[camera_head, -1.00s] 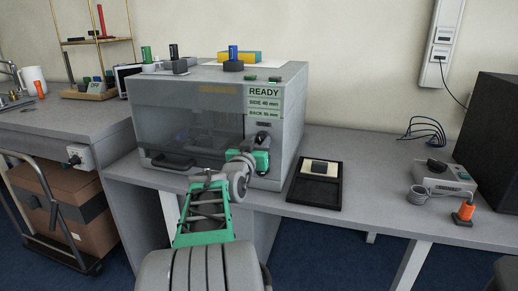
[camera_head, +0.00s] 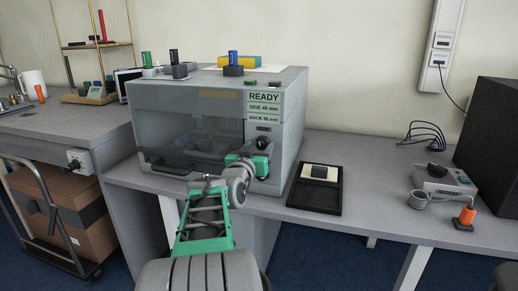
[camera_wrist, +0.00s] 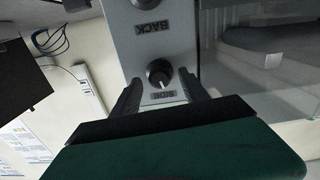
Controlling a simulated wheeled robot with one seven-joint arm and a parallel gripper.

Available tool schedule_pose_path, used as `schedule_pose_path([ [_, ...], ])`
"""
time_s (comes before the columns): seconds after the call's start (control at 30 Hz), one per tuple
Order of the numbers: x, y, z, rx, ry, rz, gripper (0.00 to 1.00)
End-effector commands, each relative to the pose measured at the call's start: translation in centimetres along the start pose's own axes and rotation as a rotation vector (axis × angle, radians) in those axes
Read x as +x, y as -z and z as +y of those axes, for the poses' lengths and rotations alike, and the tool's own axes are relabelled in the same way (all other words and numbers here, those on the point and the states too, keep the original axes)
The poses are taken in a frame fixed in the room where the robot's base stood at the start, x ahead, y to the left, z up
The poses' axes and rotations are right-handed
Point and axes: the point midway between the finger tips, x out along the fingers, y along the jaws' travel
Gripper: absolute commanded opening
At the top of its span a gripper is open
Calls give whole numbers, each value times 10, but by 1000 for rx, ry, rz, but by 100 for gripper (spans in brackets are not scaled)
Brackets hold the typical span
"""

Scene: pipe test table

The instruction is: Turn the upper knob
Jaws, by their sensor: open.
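The upper knob (camera_wrist: 159,73) is round and black with a white pointer, on the grey panel of the machine (camera_head: 285,165). The wrist view looks upside down, with the SIDE label (camera_wrist: 162,95) beside this knob. A second knob (camera_wrist: 140,2) is cut off at the picture's top, past the BACK label (camera_wrist: 151,26). My gripper (camera_wrist: 161,80) is open, with one dark finger on each side of the upper knob in the picture. I cannot tell whether the fingers touch it. In the head view my gripper (camera_head: 248,162) is at the panel and hides part of it.
The machine has a clear front window and a READY display (camera_head: 264,98); its smaller digits are hard to read. A black tray (camera_head: 315,187) lies on the table to the right. A grey control box (camera_head: 441,181) stands farther right. Small items stand on the machine's top.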

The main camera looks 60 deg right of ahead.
Motion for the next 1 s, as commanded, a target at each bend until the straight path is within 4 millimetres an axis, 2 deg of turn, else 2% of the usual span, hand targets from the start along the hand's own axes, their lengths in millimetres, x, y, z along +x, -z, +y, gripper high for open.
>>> schedule_pose_path([
  [0.3, -59, 2, -1, 1, 4, 1, 52],
  [0.4, -71, 1, 0, 0, 2, 1, 52],
  [0.83, -76, 1, -1, 0, 3, -2, 52],
  [0.93, -84, 10, -19, 2, 49, -49, 52],
  [1.0, -102, 18, -52, -2, 135, -134, 52],
])
